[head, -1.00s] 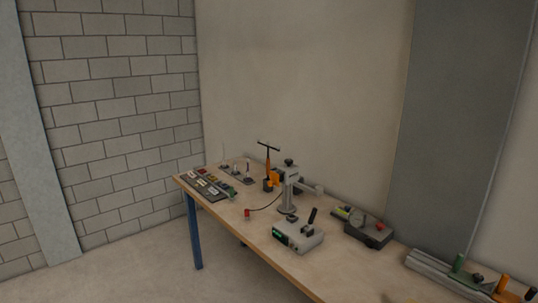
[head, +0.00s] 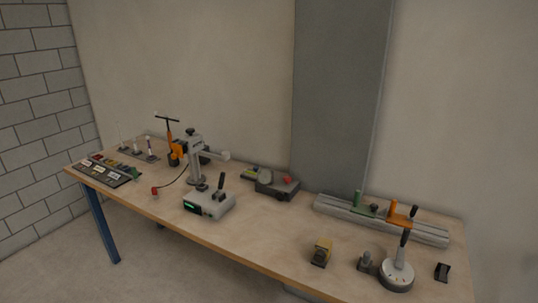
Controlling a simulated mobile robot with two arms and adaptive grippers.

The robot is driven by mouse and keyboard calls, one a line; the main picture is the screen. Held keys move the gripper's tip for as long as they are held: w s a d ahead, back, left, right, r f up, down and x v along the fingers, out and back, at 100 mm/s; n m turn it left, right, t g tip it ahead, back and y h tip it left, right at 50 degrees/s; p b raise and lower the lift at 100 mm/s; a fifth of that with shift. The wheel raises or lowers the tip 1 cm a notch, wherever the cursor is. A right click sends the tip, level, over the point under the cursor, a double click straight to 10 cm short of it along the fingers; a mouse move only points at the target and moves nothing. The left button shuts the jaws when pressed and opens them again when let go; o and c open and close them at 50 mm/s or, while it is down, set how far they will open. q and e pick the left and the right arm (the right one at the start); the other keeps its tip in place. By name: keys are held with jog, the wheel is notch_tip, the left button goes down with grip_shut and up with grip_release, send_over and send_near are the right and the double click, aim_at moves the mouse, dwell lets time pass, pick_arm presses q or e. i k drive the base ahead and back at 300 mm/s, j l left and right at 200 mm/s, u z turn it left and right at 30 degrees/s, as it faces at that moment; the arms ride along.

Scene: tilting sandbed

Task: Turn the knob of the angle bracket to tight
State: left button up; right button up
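No part clearly reads as the angle bracket; the parts are small at this distance. In front of the rail stands a round light-grey base (head: 397,277) with a dark upright handle (head: 404,238). A small grey piece with a knob-like top (head: 365,261) stands left of it. Whether any knob is tight cannot be told. Neither of my grippers is in view.
The wooden bench (head: 262,233) stands along the wall. The bench middle is clear.

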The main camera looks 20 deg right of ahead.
aim_at(374, 206)
jog(key=z, duration=1)
